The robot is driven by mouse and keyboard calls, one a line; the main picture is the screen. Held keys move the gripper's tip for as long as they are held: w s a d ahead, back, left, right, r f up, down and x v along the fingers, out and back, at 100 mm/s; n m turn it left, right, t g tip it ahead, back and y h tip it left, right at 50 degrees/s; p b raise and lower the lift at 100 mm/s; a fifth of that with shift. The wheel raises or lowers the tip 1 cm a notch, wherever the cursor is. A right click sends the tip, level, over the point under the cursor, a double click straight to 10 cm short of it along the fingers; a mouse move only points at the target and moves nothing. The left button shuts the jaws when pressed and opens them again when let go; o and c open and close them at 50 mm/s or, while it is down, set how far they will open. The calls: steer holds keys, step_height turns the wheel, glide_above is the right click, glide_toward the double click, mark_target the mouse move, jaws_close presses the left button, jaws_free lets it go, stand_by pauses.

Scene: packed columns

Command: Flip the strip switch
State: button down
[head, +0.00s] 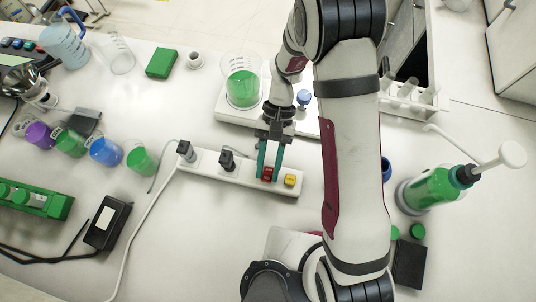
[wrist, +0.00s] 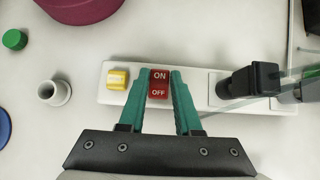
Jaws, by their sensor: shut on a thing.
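A white power strip (head: 209,165) lies on the bench, with black plugs in its left part in the head view. Its red rocker switch (wrist: 159,86), marked ON and OFF, shows in the wrist view, with a yellow button (wrist: 118,79) beside it. My gripper (head: 269,178) points down at the strip, its two green fingers on either side of the red switch. In the wrist view the fingers (wrist: 159,75) are shut on the switch, one along each side. The yellow button stands apart from the fingers. I cannot tell which way the rocker is tilted.
A beaker of green liquid (head: 243,89) stands on a white device behind the strip. Several beakers of coloured liquid stand at the left. A pump bottle (head: 432,188) stands at the right. A plug (wrist: 252,80) rises from the strip near the fingers. A white cable (head: 138,232) trails forward.

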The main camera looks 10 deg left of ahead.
steer(key=c, duration=0.6)
jaws_free()
steer(key=v, duration=1.5)
steer(key=shift+w+r, duration=0.3)
steer(key=s+d+r+m+t+y, duration=0.1)
steer(key=s+d+r+m+t, duration=0.1)
steer(key=s+d+r+t, duration=0.4)
steer(key=s+d+m+t, duration=0.2)
steer(key=s+d, duration=0.4)
steer(key=s, duration=0.4)
steer(key=shift+s+r+m+y, duration=0.25)
steer(key=shift+s+m+y, duration=0.15)
steer(key=shift+m, duration=0.4)
